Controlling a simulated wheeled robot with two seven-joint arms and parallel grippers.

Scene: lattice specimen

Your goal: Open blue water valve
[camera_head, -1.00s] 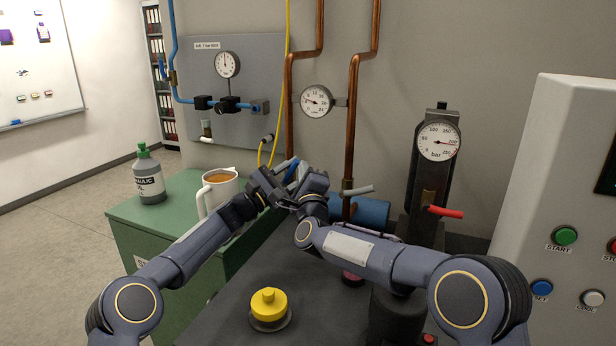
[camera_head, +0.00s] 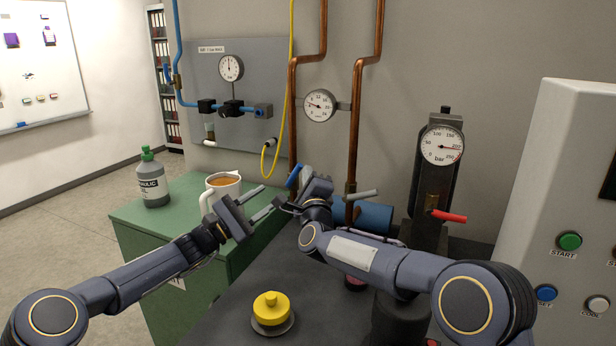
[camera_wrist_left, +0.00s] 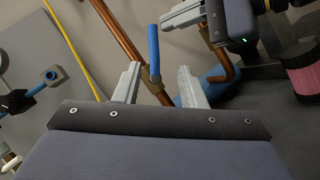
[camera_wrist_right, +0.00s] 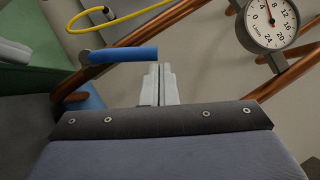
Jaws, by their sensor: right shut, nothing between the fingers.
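The blue valve handle (camera_head: 293,177) is on the left copper pipe, above the dark bench. In the left wrist view, the handle (camera_wrist_left: 154,55) sticks up from a brass fitting, at an angle to the pipe. My left gripper (camera_head: 258,202) is open and empty, to the left of and below the handle. My right gripper (camera_head: 304,171) is shut and empty, close beside the handle. In the right wrist view, the handle (camera_wrist_right: 125,55) lies just off the shut fingertips (camera_wrist_right: 160,68); I cannot tell whether they touch it.
A mug (camera_head: 222,190) stands on the green cabinet (camera_head: 140,212), close behind my left gripper, with a grey bottle (camera_head: 152,182) farther left. A grey lever (camera_head: 362,194) and a red lever (camera_head: 449,216) are to the right. A yellow button (camera_head: 271,308) sits in front.

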